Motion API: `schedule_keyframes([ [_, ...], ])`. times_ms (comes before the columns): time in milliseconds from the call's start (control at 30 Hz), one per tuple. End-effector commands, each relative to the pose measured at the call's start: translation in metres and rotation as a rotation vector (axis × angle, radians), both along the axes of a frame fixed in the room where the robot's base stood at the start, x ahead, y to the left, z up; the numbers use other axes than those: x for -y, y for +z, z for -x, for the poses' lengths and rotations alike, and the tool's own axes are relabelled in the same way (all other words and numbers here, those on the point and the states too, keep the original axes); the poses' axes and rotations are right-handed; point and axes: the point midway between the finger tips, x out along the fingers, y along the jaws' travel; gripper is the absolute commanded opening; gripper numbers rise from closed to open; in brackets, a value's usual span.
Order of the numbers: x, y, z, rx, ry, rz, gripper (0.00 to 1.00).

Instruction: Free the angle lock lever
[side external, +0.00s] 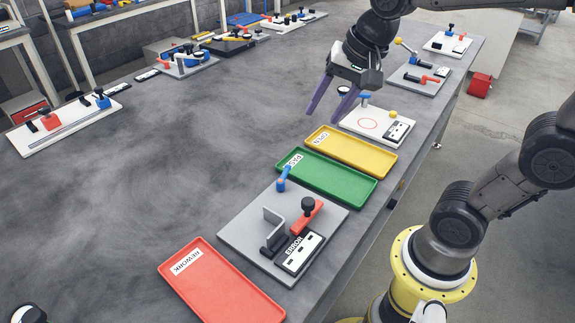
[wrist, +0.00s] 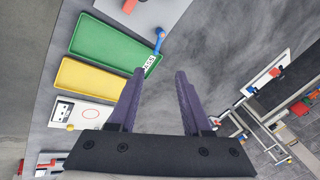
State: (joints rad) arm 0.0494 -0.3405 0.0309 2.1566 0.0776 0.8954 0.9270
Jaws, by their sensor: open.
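No lever in view carries a readable angle lock label, so I cannot tell which one it is. A grey fixture plate (side external: 236,236) at front centre bears a blue lever (side external: 284,178) on a post, a red lever (side external: 306,219) with a black knob, and a grey bent bracket (side external: 284,230). In the wrist view the blue lever (wrist: 160,41) shows beyond my fingertips; the red one is mostly cut off. My gripper (side external: 323,112) has purple fingers, spread and empty, in the air above the table behind the yellow tray. The fingers also show in the wrist view (wrist: 160,73).
A green tray (side external: 326,189), a yellow tray (side external: 377,165) and a red tray (side external: 201,304) flank the plate. A white board (side external: 352,121) with a red circle stands near my gripper. More fixtures line the back and left edges. The table's left middle is clear.

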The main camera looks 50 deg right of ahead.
Motion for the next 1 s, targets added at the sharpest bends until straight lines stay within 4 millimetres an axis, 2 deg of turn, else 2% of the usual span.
schedule_keyframes([
  [33, 0.003, -0.008, -0.018, -0.038, -0.062, -0.029, 0.49],
  [100, 0.007, -0.018, -0.038, -0.080, -0.136, -0.061, 0.49],
  [200, 0.012, -0.035, -0.059, -0.136, -0.193, -0.083, 0.49],
  [300, 0.017, -0.052, -0.071, -0.182, -0.207, -0.087, 0.49],
  [667, 0.020, -0.089, -0.077, -0.234, -0.219, -0.088, 0.49],
  [1000, 0.016, -0.153, -0.088, -0.236, -0.216, -0.086, 0.49],
])
